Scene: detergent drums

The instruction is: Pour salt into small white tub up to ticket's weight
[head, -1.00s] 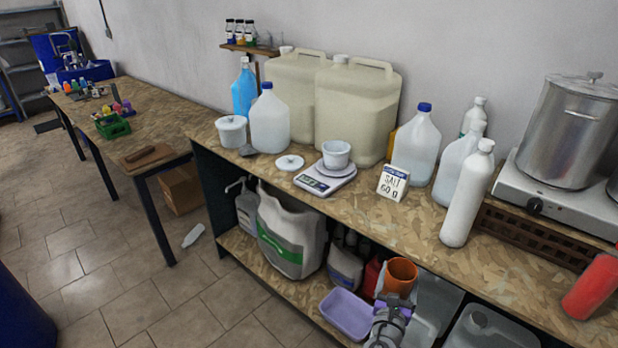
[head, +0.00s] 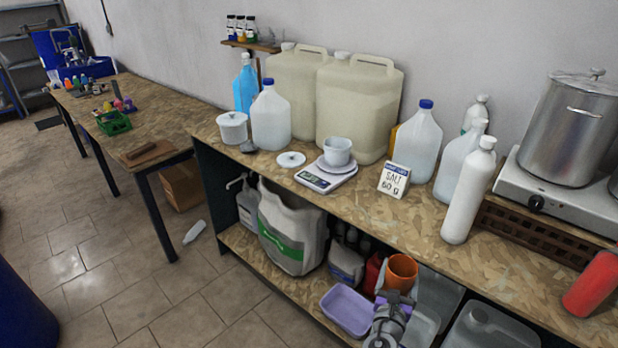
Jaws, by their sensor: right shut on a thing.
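The small white tub (head: 337,151) stands open and upright on the kitchen scale (head: 325,176) on the bench. The scale's display is too small to read. The ticket (head: 393,180) stands to the right of the scale and reads "SALT 60 g". My right gripper (head: 395,300) is low in front of the bench, shut on an orange cup (head: 402,272), below and to the right of the scale. The cup's mouth faces up; I cannot tell what is in it. My left gripper is not in view.
A white lid (head: 291,160) lies left of the scale, near a lidded white tub (head: 232,128). Large canisters (head: 358,105) stand behind; bottles (head: 468,190) and a hotplate with a pot (head: 568,130) are at right. A purple basin (head: 347,311) is on the lower shelf.

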